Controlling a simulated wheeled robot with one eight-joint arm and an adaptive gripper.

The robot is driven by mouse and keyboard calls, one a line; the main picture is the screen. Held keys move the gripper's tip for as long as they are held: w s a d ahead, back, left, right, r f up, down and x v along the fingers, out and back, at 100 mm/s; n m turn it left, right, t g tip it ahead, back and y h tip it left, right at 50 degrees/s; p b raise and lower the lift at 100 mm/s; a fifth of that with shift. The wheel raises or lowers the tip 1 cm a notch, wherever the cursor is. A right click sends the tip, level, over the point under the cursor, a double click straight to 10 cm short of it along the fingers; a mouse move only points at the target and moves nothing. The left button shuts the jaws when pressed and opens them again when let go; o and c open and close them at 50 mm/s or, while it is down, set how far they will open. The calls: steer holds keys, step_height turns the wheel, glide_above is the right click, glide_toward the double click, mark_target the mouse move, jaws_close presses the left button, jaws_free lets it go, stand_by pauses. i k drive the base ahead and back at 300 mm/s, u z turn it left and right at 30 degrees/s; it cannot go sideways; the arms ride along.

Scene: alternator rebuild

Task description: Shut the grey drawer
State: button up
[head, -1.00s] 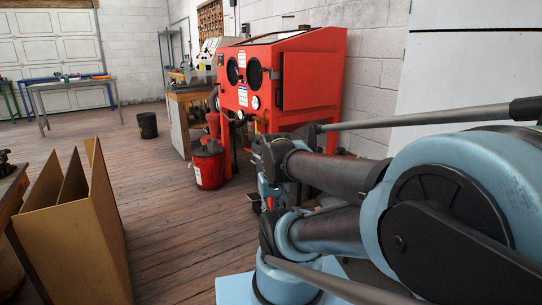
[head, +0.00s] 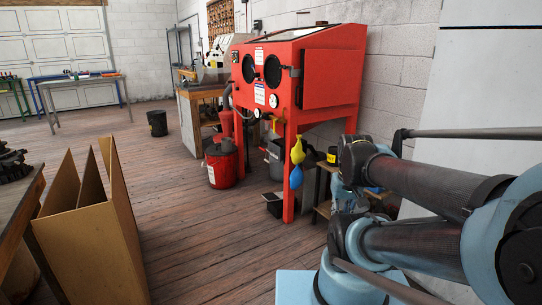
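I cannot make out a grey drawer in the head view. My gripper is not in view. Only blue and dark links of my own arm show at the lower right, and they hide part of the floor and wall there.
A red blasting cabinet (head: 317,80) stands against the block wall, with a red bucket (head: 221,167) left of it. Yellow and blue balloon-like things (head: 296,165) hang at its front. Tan upright panels (head: 95,246) stand beside a dark bench at the left. The middle wooden floor (head: 185,215) is clear.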

mark_target(276, 151)
steer(key=z, duration=0.05)
steer(key=i, duration=1)
steer(key=u, duration=0.05)
